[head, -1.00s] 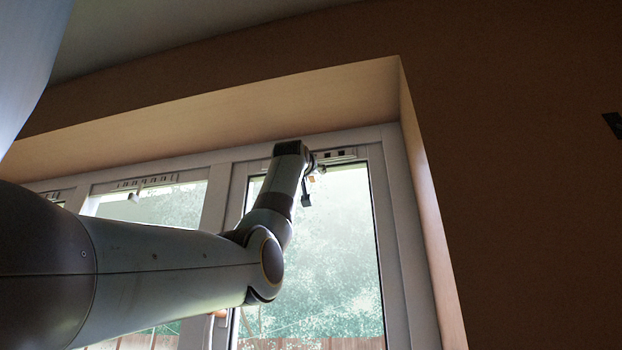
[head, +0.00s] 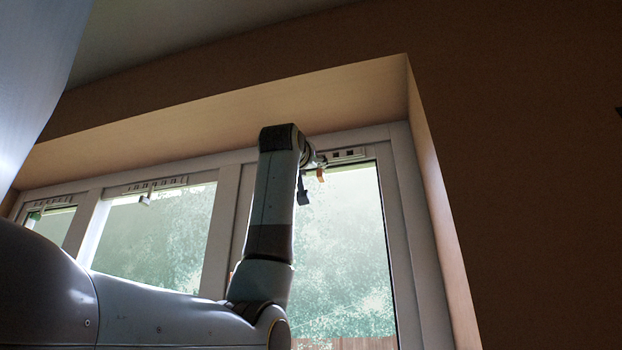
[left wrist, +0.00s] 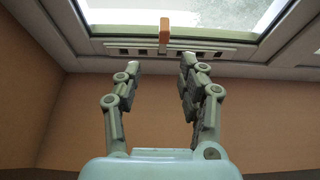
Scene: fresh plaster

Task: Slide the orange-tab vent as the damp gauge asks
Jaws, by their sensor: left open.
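The orange-tab vent (head: 346,155) is a pale strip at the top of the right-hand window frame. Its orange tab (head: 320,174) hangs at the strip's lower edge, close to my left gripper (left wrist: 160,64). In the left wrist view the vent (left wrist: 190,52) crosses the top, with several dark slots, and its orange tab (left wrist: 164,32) stands near the middle. My left gripper is open and empty, its fingertips just below the strip, one to each side of the tab's line, apart from it. In the head view my arm hides most of this gripper. No readable damp gauge shows.
A middle vent (head: 148,186) with a pale tab (head: 145,200) and a left vent (head: 53,203) with a green tab (head: 35,215) sit along the same frame. The window recess wall (head: 432,190) stands right of the orange-tab vent. A dark item is cut off at the right edge.

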